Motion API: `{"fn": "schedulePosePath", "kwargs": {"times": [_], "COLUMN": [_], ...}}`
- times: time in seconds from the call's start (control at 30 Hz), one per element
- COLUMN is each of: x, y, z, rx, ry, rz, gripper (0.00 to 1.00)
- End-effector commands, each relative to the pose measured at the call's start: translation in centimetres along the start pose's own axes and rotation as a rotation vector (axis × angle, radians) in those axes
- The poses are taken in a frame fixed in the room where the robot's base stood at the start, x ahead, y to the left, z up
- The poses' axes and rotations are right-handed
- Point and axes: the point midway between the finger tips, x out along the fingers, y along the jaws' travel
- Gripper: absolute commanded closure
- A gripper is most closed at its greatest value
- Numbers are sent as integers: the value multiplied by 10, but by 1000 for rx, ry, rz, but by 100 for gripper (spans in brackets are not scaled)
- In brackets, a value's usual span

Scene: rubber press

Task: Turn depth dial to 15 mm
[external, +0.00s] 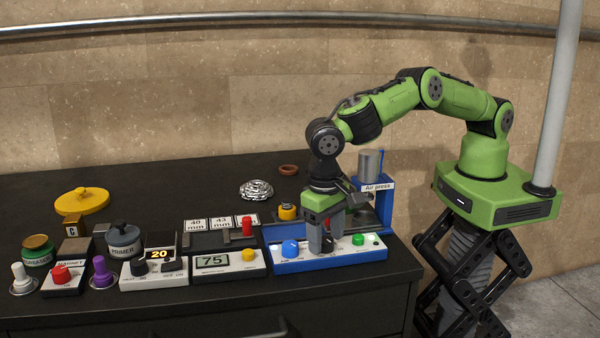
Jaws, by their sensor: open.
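My gripper (326,240) points straight down over the white-topped control panel (308,259) with a blue base, in front of the air press. Its fingers are open. A small dark knob (327,246) shows at the fingertips, seemingly between them; whether they touch it cannot be told. This knob may be the depth dial, but its label and setting are too small to read and partly hidden by the fingers. A blue knob (290,249) is left of the gripper on the same panel, and a green button (358,240) is to its right.
The air press (378,200) stands close behind and right of my gripper. The table's back left (150,180) is clear.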

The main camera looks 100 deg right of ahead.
Motion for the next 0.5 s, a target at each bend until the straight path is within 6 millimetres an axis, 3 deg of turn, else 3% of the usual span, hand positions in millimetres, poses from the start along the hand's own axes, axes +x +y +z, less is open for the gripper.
{"fn": "schedulePosePath", "kwargs": {"times": [0.13, 0.23, 0.5], "x": [-3, -19, -98], "y": [0, -1, -1], "z": [0, 0, 0], "rx": [0, 0, 0], "ry": [0, 2, 2], "rz": [0, -2, -3], "gripper": [38, 38, 38]}}
